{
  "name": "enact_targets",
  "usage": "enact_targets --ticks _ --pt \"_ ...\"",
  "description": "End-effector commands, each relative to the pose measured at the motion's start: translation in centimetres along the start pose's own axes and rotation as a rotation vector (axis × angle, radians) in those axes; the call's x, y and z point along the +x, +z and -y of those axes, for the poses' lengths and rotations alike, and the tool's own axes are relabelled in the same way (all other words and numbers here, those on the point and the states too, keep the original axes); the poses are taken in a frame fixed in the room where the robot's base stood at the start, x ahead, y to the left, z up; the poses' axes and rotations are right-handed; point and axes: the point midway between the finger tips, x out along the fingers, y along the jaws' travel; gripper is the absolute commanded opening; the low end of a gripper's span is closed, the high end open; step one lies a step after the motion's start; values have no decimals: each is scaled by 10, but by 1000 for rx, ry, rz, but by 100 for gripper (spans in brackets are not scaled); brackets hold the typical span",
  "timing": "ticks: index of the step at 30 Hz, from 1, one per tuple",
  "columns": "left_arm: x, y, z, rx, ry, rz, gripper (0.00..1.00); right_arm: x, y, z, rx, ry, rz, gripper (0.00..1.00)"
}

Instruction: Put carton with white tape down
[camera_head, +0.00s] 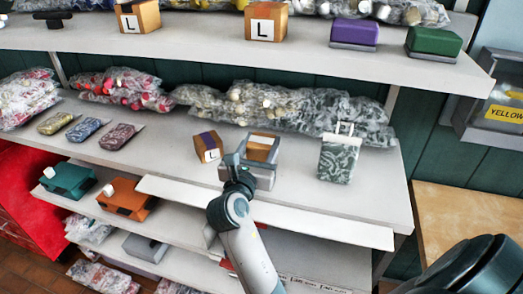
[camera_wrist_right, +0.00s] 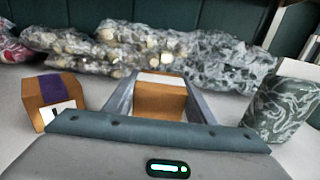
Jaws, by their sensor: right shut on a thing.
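The orange-brown carton with white tape (camera_wrist_right: 160,100) is between the two grey fingers of my right gripper (camera_wrist_right: 160,92) in the wrist view. Its pale tape shows along the top. In the head view the same carton (camera_head: 263,143) is over the middle shelf (camera_head: 300,185), and my right gripper (camera_head: 260,157) is shut on it. The gripper hides its lower part, so I cannot tell whether it touches the shelf. A carton with purple tape (camera_head: 208,147) stands just left of it; it also shows in the wrist view (camera_wrist_right: 50,98). My left gripper is not in view.
A grey-green patterned container (camera_head: 339,158) stands to the right, with some free shelf between. Bagged goods (camera_head: 270,105) line the back. Several small patterned packs (camera_head: 88,131) lie left. The upper shelf (camera_head: 200,42) overhangs behind, holding more cartons.

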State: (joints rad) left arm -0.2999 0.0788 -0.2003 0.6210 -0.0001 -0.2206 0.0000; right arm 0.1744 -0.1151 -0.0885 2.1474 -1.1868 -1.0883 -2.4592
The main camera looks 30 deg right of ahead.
Motion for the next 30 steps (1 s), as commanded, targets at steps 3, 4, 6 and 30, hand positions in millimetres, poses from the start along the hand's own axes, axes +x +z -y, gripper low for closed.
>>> enact_targets --ticks 3,4,6,30 --pt "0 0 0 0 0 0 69 0 -15 0 -3 -1 -1 16" --pt "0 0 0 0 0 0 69 0 -18 0 -3 -1 -1 16" --pt "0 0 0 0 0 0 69 0 -23 0 -2 0 0 16" --pt "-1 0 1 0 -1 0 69 0 -26 0 0 -1 0 69"
